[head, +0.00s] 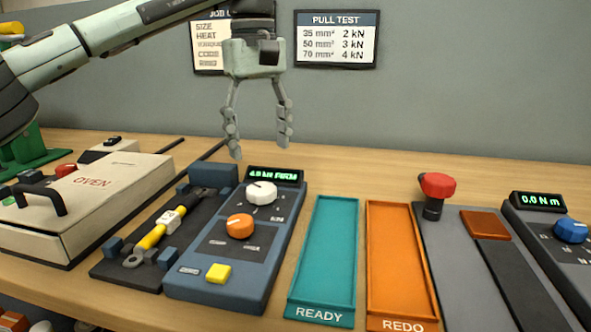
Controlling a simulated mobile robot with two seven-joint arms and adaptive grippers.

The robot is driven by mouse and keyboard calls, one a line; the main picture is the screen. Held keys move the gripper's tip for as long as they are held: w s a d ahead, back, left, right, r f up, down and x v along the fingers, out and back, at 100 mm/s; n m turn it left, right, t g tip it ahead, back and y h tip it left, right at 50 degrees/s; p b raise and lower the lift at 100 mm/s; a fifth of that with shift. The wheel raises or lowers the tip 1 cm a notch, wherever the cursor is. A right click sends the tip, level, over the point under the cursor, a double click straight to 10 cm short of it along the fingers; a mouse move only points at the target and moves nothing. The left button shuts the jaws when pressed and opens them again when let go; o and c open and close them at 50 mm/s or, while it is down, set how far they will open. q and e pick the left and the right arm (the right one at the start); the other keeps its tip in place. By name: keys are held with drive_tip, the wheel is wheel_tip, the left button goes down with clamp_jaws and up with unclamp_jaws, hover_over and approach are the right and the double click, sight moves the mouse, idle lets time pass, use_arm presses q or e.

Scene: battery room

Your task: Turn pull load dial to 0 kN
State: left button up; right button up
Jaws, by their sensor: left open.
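The pull load dial is a white knob (262,192) with a "kN" scale near the top of the blue pull test unit (223,285). The green display (273,176) above it seems to read "4.0 kN FIRM", though the text is partly blurred. An orange knob (239,225) and a yellow button (218,273) sit lower on the same panel. My left gripper (258,147) hangs above and behind the unit, fingers pointing down, open and empty. It is apart from the white knob. My right gripper is not in view.
A teal READY tray (323,313) and an orange REDO tray (401,323) lie right of the unit. A red-topped tool (437,190) stands farther right. A black fixture with a yellow-handled part (152,237) and a white oven (88,230) are left. A wall chart (336,40) hangs behind.

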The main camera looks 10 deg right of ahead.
sight(260, 187)
use_arm(q)
drive_tip(key=shift+w+a+f, duration=0.1)
drive_tip(key=shift+a+f, duration=0.05)
wheel_tip(260, 187, down, 7)
drive_tip(key=shift+f, duration=0.15)
drive_tip(key=c, duration=1.2)
